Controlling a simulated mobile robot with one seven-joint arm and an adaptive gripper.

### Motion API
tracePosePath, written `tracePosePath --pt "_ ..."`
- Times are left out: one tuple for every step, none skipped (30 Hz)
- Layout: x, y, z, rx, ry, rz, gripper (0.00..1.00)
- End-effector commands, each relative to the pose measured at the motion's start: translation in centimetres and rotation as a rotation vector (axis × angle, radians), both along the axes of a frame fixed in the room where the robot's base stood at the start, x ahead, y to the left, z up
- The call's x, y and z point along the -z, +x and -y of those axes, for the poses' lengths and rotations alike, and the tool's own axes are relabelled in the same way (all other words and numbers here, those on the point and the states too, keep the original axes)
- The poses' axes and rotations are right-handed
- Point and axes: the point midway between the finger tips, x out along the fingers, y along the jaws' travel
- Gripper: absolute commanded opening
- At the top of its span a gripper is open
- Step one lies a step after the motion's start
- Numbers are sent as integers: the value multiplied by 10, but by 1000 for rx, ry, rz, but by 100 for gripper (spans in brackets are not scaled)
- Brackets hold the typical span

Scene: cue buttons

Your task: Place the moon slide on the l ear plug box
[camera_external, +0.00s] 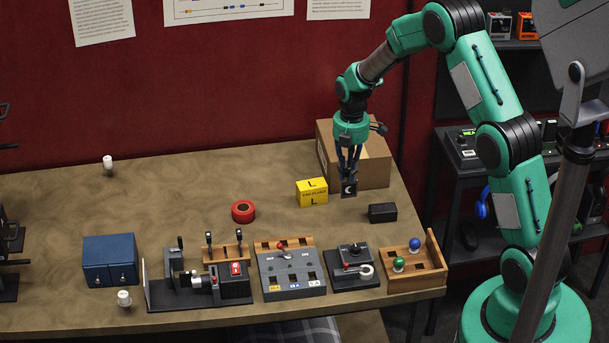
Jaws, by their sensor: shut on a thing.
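My gripper (349,178) points down over the right part of the table. It is shut on the moon slide (349,189), a small dark square with a white crescent. The slide hangs upright, just to the right of the yellow ear plug box (311,193). The box is marked with an L on its top and front, and nothing lies on it. I cannot tell exactly how high the slide is above the table.
A cardboard box (375,158) stands close behind my gripper. A black block (382,212) lies to the right, and a red tape roll (243,211) to the left. Switch panels (291,268) line the front edge. The table's left middle is clear.

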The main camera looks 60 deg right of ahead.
Motion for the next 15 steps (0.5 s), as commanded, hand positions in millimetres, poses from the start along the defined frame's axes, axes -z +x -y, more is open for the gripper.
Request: tracePosePath --pt "1 -4 3 17 0 2 0" --pt "1 -5 4 24 1 3 0" --pt "1 -6 5 31 1 4 0" --pt "1 -7 5 35 0 5 0" --pt "1 -7 5 37 0 5 0" --pt "1 -7 5 39 0 5 0" --pt "1 -7 5 39 0 5 0" --pt "1 -7 5 38 0 5 0" --pt "1 -7 5 38 0 5 0" --pt "1 -7 5 38 0 5 0" --pt "1 -7 5 37 0 5 0" --pt "1 -7 5 37 0 5 0" --pt "1 -7 5 37 0 5 0" --pt "1 -7 5 37 0 5 0" --pt "1 -6 6 37 0 5 0"
